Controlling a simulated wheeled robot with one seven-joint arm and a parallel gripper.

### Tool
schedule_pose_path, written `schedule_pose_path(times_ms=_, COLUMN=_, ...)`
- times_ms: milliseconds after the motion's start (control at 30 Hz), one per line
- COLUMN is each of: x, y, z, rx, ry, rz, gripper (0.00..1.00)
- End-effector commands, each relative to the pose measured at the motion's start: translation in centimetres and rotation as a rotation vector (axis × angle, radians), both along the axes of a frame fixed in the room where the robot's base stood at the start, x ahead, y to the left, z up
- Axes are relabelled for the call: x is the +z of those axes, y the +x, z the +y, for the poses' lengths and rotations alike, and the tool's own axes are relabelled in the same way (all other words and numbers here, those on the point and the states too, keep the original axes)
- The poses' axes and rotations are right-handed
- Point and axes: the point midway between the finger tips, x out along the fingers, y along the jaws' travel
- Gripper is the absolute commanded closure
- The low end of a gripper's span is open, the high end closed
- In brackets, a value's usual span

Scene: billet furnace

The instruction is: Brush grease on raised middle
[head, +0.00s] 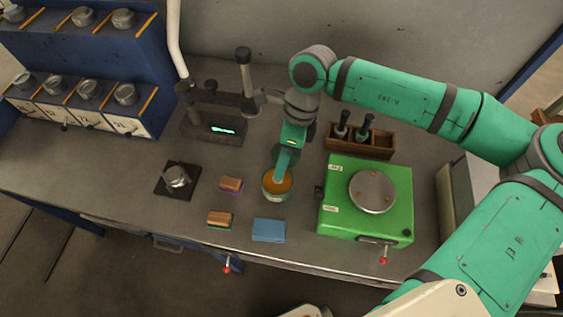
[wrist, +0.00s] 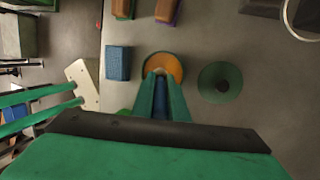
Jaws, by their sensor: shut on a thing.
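My gripper (head: 285,163) points down over a small pot with orange-brown grease-like content (head: 277,184). In the wrist view the fingers (wrist: 160,78) are close together at the near edge of the pot (wrist: 163,62). They are shut on a narrow thing, seemingly the brush, mostly hidden by the fingers; I cannot tell whether its tip touches the content. A green box (head: 334,219) bears a round grey metal plate (head: 372,191) on top, right of the pot. A metal piece (head: 176,177) with a raised part sits on a black pad (head: 162,190) to the left.
Two brown-topped blocks (head: 231,185) (head: 219,220) and a blue block (head: 269,230) lie near the pot. A dark green disc (wrist: 220,82) lies beside it.

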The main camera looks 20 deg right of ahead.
Motion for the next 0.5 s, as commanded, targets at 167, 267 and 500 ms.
schedule_pose_path(times_ms=167, x=-0.20, y=0.02, z=0.01, rx=0.000, ry=0.000, rz=0.000, gripper=1.00)
schedule_pose_path(times_ms=267, x=-0.30, y=0.02, z=0.00, rx=0.000, ry=0.000, rz=0.000, gripper=1.00)
schedule_pose_path(times_ms=500, x=-0.56, y=-0.01, z=-0.08, rx=-0.002, ry=0.001, rz=0.000, gripper=1.00)
